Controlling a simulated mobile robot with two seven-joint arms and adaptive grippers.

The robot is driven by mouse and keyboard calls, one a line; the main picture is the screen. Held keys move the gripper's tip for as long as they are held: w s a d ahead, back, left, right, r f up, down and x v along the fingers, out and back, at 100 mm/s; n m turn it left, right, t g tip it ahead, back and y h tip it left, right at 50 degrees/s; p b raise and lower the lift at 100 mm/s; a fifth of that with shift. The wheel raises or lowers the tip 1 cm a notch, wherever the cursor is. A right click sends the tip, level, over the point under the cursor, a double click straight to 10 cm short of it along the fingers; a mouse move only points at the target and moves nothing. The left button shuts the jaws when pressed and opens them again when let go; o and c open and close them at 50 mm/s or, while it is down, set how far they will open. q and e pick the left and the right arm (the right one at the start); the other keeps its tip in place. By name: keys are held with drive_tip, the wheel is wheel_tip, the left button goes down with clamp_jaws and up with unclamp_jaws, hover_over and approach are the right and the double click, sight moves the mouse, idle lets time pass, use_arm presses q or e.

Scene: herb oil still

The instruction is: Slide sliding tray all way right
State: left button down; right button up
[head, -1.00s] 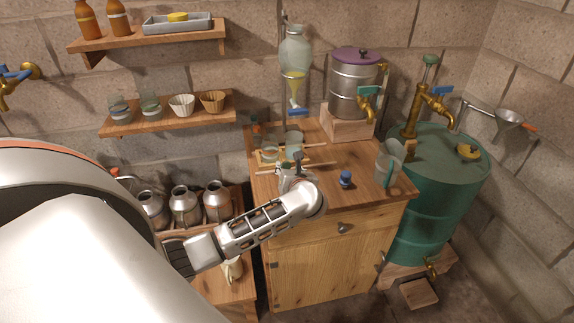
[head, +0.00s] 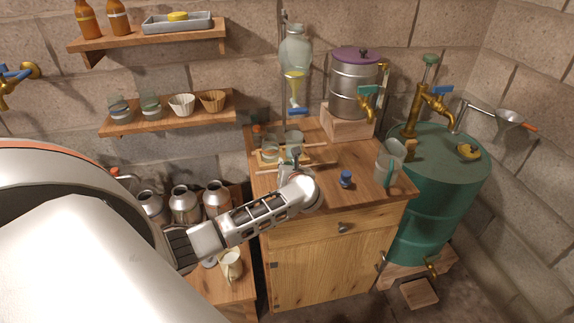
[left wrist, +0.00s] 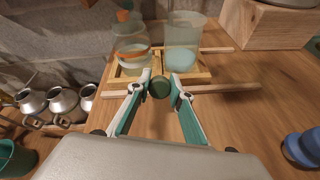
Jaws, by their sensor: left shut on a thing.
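The sliding tray (head: 258,160) is a small light-wood frame on two wooden rails on the cabinet top. It sits toward the left end of the rails and carries two glass vessels. It also shows in the left wrist view (left wrist: 203,76). My left gripper (left wrist: 160,86) is shut on the round dark green knob (left wrist: 160,90) at the tray's near side. In the head view my left gripper (head: 293,166) partly hides the tray's front. My right gripper is in neither view.
The front rail (left wrist: 230,88) runs clear to the right of the tray. A blue-topped object (head: 346,179) and a clear jug (head: 387,168) stand farther right on the cabinet top. A steel pot on a wooden block (head: 346,124) stands behind.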

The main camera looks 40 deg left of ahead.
use_arm(q)
drive_tip(key=w+d+b, duration=0.2)
drive_tip(key=w, duration=0.1)
drive_tip(key=w+d+b, duration=0.3)
drive_tip(key=shift+w+d+f, duration=0.1)
drive_tip(key=shift+w+d+b, duration=0.2)
drive_tip(key=shift+b, duration=0.2)
drive_tip(key=shift+r, duration=0.35)
drive_tip(key=c, duration=1.8)
unclamp_jaws()
drive_tip(key=shift+w+d, duration=0.1)
drive_tip(key=shift+c, duration=0.2)
drive_tip(key=shift+o, duration=0.3)
drive_tip(key=shift+w+f, duration=0.1)
drive_tip(key=shift+s+d, duration=0.15)
drive_tip(key=shift+s, duration=0.05)
drive_tip(key=v, duration=1.1)
drive_tip(key=shift+s+d+r, duration=0.2)
